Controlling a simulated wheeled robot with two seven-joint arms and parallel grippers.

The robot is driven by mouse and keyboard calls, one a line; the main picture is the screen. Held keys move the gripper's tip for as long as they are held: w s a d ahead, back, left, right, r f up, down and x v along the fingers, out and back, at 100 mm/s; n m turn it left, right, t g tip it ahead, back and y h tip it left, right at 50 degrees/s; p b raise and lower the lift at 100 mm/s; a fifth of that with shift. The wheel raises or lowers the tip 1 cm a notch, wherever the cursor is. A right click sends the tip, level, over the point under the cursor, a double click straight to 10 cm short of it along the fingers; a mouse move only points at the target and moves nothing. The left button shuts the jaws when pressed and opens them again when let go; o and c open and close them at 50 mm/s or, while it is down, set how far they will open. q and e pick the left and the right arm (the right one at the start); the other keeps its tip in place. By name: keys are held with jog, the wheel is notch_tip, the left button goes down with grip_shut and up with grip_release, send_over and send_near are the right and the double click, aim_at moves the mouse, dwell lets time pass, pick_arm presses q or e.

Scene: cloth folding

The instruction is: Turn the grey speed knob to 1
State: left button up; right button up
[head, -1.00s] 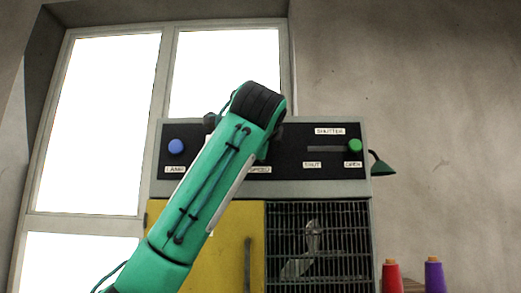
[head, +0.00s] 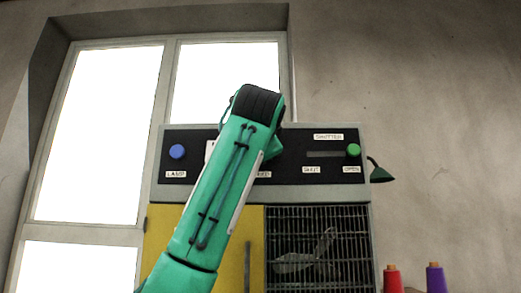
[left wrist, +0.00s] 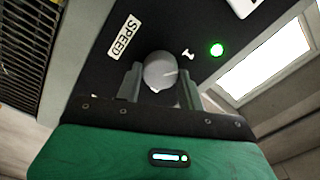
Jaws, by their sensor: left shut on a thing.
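The grey speed knob (left wrist: 160,70) sits on the black panel (left wrist: 100,60), beside the "SPEED" label (left wrist: 124,37) in the left wrist view. My left gripper (left wrist: 160,86) is shut on the knob, with one finger on each side. A small white pointer mark shows on the knob's lower edge. A white mark (left wrist: 188,54) is printed on the panel beside it; I cannot read it surely. In the head view my left arm hides the knob and the gripper. My right gripper is not in view.
A green light (left wrist: 216,49) glows near the knob. The panel also has a blue lamp knob (head: 177,152) and a green shutter knob (head: 353,150). Below are a yellow door (head: 166,231) and a wire grille (head: 345,257). Red (head: 392,281) and purple (head: 434,278) spools stand right.

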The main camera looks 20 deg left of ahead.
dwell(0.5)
pick_arm(q)
jog(key=o, duration=1)
jog(key=shift+c, duration=0.2)
jog(key=b+v, duration=0.6)
jog(key=v, duration=0.7)
jog(key=shift+s, duration=0.4)
